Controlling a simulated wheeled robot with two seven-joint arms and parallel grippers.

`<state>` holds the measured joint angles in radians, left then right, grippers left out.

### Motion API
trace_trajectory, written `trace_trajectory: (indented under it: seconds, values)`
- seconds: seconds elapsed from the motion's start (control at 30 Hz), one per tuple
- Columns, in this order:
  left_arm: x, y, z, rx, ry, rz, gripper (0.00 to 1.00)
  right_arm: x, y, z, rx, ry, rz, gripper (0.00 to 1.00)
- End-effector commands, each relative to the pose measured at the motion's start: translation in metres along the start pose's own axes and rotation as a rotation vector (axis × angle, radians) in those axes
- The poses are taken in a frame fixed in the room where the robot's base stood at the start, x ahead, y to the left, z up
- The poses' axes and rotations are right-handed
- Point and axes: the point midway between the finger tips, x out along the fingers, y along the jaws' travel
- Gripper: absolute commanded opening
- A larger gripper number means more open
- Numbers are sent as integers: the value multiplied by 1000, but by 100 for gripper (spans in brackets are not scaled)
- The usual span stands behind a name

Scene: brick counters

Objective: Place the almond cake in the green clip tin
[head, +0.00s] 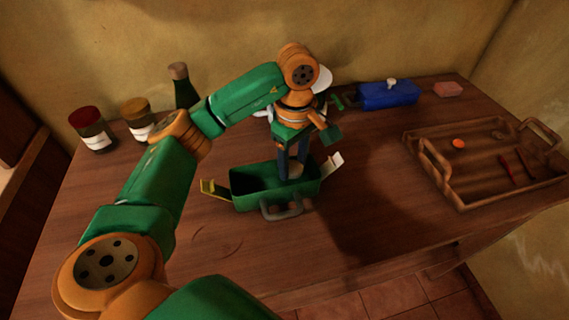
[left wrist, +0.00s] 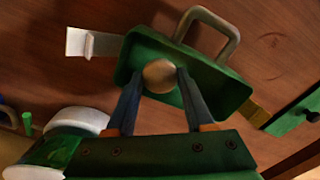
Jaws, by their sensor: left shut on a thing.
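The green clip tin (head: 248,203) stands open on the wooden counter, with its grey handle at the front and its end clips folded outward. It also shows in the left wrist view (left wrist: 228,88). My left gripper (head: 292,168) points down over the right part of the tin's opening. Its dark fingers are shut on the small, round, tan almond cake (left wrist: 160,75). The cake also shows between the fingertips in the head view (head: 295,170), within the outline of the opening. I cannot tell whether it touches the tin's floor. My right gripper is not in view.
A wooden tray (head: 437,172) with small orange and red items is at the right. A blue box (head: 388,97) and a pink block (head: 448,89) are at the back. Two jars (head: 90,128) and a dark bottle (head: 184,90) stand at the back left. Counter right of the tin is clear.

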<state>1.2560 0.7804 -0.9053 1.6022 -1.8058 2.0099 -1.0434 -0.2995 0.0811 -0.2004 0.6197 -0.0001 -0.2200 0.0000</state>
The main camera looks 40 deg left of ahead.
Motion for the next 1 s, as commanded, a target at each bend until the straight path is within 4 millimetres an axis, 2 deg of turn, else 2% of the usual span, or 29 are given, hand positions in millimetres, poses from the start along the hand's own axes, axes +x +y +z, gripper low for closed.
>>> trace_trajectory:
  seconds: [0.1, 0.23, 0.6, 0.63, 0.7, 0.73, 1.0]
  values:
    - [25, -1, 0, -1, 0, -5, 0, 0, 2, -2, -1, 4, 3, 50]
    - [46, -1, 0, 0, 1, -3, 0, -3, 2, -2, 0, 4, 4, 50]
    - [55, 0, 0, 0, 1, 1, 0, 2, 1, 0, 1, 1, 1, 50]
    - [54, 0, 0, 0, 1, 1, 58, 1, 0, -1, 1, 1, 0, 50]
    - [53, 0, 0, 0, 1, 1, 77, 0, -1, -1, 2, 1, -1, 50]
    - [53, 0, 0, 0, 1, 1, 83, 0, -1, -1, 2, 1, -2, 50]
    - [52, 0, 0, 0, 1, 1, 83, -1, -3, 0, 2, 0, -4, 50]
